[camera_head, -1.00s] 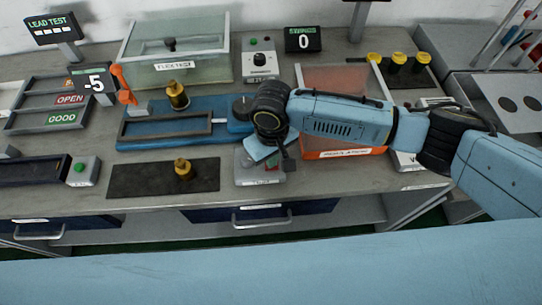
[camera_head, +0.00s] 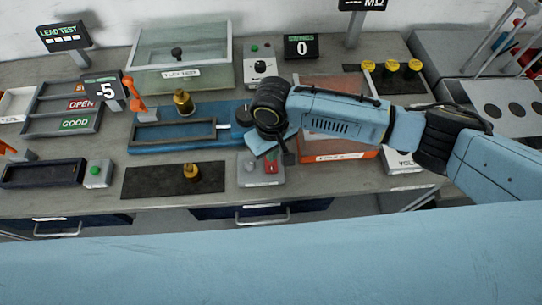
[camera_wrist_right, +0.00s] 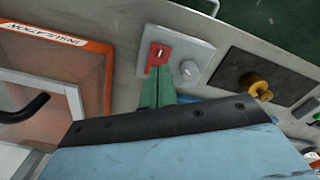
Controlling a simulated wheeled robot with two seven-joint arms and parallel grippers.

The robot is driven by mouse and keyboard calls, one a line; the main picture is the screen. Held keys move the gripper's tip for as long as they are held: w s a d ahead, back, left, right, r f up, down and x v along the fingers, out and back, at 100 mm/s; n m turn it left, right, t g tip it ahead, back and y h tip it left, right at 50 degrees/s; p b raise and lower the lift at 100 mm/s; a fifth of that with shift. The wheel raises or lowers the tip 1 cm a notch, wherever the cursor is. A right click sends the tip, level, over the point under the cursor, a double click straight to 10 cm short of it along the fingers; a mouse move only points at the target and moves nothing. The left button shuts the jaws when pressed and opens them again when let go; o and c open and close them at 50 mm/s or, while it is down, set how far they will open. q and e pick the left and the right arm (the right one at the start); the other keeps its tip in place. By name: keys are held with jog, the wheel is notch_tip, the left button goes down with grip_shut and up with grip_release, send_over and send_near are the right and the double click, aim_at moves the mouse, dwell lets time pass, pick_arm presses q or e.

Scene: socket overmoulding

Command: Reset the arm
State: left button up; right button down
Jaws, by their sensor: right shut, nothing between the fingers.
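My right arm (camera_head: 340,115) comes in from the right and reaches over the middle of the bench. Its gripper (camera_head: 287,158) points down beside a small grey control box (camera_head: 247,178) with a red switch (camera_head: 271,168). In the right wrist view the green fingers (camera_wrist_right: 158,82) are together and empty, with their tips at the red switch (camera_wrist_right: 160,55). I cannot tell whether they touch it. My left arm and gripper are not in view.
A brass part (camera_head: 190,173) stands on a dark mat (camera_head: 150,182); another (camera_head: 183,103) stands on the blue fixture (camera_head: 150,150). An orange-framed insulation box (camera_head: 350,154) is close under my forearm. A glass-lidded box (camera_head: 210,55) stands behind. The bench front is mostly clear.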

jog(key=shift+r+p, duration=0.5)
jog(key=shift+r, duration=0.15)
